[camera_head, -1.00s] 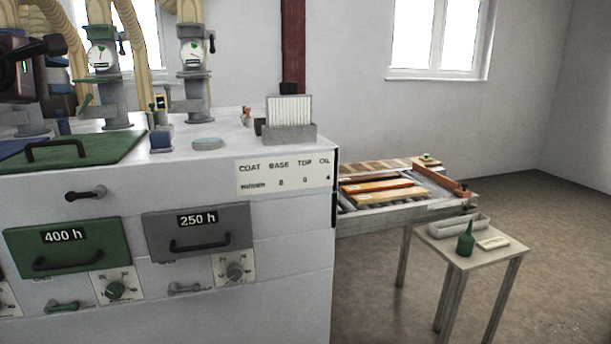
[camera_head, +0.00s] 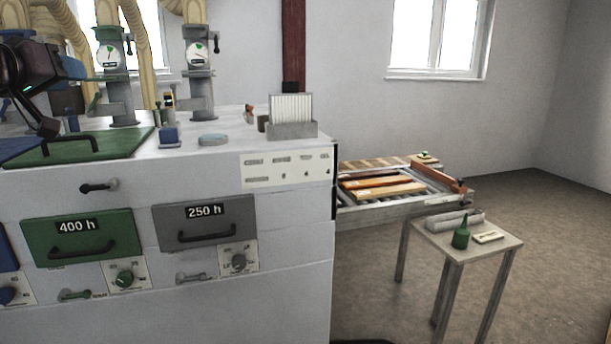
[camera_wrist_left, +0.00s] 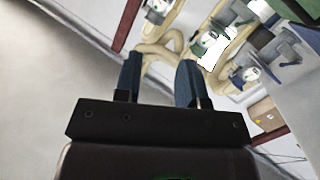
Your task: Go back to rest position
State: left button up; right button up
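My left gripper (camera_head: 72,70) shows at the upper left of the head view, dark with blue-grey fingers, above the left end of the white machine (camera_head: 290,230). In the left wrist view its two fingers (camera_wrist_left: 158,75) stand apart with nothing between them. Beyond them are beige hoses (camera_wrist_left: 155,48) and gauge fittings. My right gripper is not in view.
The machine carries a green lid (camera_head: 85,150), a green 400 h drawer (camera_head: 85,238) and a grey 250 h drawer (camera_head: 205,225). A small table (camera_head: 480,252) with a green bottle (camera_head: 461,236) stands at right. Open floor (camera_head: 560,250) lies beyond.

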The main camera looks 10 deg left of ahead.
pick_arm(q)
jog(key=w+d+f+m+g+h, duration=0.15)
jog(key=d+f+m, duration=0.3)
jog(key=f, duration=0.85)
jog(key=w+d+f+m+h, duration=0.1)
jog(key=d+f+m+h, duration=0.15)
jog(key=f+m, duration=0.65)
jog(key=w+d+f+m+h, duration=0.1)
jog(key=d+f+m, duration=0.3)
jog(key=f, duration=1.2)
jog(key=s+d+f+n+g+y, duration=0.1)
jog(key=s+d+f+n, duration=0.2)
jog(key=s+f, duration=0.5)
jog(key=s+d+f+n+g+y, duration=0.1)
jog(key=s+d+f+n, duration=0.3)
jog(key=s+f, duration=0.5)
jog(key=s+d+f+n+g+y, duration=0.1)
jog(key=s+d+f+n, duration=0.3)
jog(key=f, duration=0.8)
jog(key=s+d, duration=0.2)
jog(key=s, duration=0.2)
jog(key=shift+s+d+f+y, duration=0.3)
jog(key=shift+d+y, duration=0.05)
jog(key=shift+y, duration=0.05)
jog(key=shift+n+g, duration=0.25)
